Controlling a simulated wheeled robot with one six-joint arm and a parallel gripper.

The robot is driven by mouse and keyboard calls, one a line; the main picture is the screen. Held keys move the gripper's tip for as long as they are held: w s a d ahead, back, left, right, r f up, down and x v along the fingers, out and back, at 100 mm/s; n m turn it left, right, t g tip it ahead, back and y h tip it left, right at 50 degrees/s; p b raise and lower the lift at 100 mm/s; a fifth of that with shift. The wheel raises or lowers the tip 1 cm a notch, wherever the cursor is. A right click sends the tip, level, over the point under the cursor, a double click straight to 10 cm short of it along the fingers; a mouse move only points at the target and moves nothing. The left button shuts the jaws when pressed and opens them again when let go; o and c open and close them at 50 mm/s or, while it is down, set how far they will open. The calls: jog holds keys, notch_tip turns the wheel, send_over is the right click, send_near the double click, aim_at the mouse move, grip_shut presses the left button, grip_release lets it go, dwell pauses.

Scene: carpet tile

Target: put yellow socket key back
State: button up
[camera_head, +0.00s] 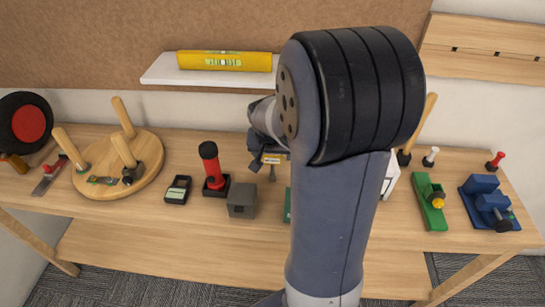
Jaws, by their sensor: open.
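My gripper (262,150) hangs over the middle of the bench, left of my large upper arm link, which hides part of it. It is open. A small yellow piece (273,159) with a thin grey stem pointing down shows at the gripper's lower end. It looks like the yellow socket key, but I cannot tell whether it sits between the fingers or behind them. The stem's foot is close to the bench top, and I cannot tell whether it touches. No place for the key can be made out clearly.
A yellow level (224,61) lies on a white shelf (160,72).

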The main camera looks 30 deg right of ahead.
jog(key=v, duration=0.8)
jog(key=shift+d, duration=0.1)
